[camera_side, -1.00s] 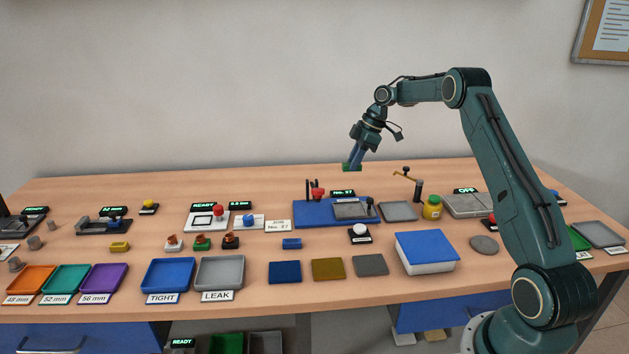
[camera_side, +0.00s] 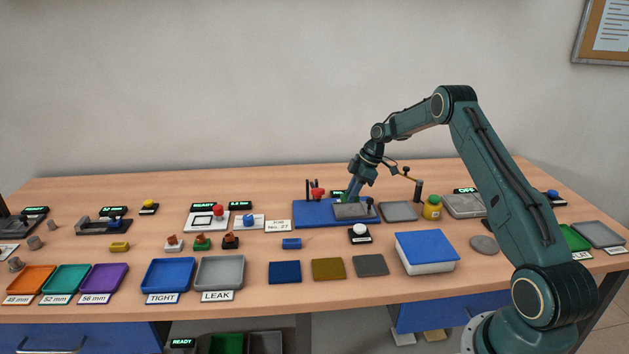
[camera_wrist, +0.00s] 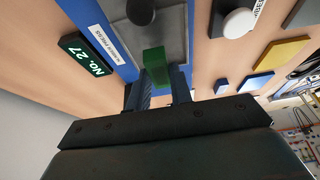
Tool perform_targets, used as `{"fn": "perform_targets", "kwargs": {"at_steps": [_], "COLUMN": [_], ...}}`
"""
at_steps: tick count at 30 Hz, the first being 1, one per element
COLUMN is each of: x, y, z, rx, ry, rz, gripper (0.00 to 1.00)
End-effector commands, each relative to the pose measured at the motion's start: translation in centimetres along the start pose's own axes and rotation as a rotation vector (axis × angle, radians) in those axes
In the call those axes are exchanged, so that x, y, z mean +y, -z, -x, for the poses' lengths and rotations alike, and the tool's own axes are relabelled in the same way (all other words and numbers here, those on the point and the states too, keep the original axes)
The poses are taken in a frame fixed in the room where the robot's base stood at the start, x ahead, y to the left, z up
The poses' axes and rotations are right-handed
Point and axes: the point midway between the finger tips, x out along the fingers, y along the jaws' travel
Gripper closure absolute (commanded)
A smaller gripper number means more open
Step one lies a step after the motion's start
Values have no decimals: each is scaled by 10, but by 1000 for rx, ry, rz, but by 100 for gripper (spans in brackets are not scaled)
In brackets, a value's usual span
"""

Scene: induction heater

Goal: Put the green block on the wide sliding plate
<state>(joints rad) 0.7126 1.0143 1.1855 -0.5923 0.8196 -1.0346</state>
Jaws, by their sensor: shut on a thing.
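The green block (camera_wrist: 156,66) is held between the two fingers of my gripper (camera_wrist: 157,96) in the wrist view. In the side view my gripper (camera_side: 352,194) points down just over the blue base (camera_side: 310,216), and the block is mostly hidden there. The grey sliding plate (camera_side: 354,212) lies on the blue base; in the wrist view the plate (camera_wrist: 176,42) shows beyond and below the block. A black knob (camera_wrist: 140,11) stands at the plate's far side. I cannot tell whether the block touches the plate.
A red part (camera_side: 318,193) and dark posts stand at the back left of the blue base. A white button (camera_side: 360,229) is in front of it, and a separate grey plate (camera_side: 398,211) lies to its right. A yellow jar (camera_side: 432,208) stands farther right.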

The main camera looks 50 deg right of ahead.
Motion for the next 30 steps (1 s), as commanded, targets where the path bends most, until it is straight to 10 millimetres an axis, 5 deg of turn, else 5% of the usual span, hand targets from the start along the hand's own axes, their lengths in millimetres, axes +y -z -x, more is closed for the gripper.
{"fn": "perform_targets", "kwargs": {"at_steps": [8, 22, 23, 25, 30], "x": [0, 0, 0, 0, 0], "y": [-11, -13, -13, -13, -13], "z": [-27, -31, -31, -31, -31], "rx": [1, 0, 0, 0, 0], "ry": [-1, -1, 0, 0, 0], "rz": [1, 1, 0, 0, 0], "gripper": [100, 100, 75, 61, 57]}}
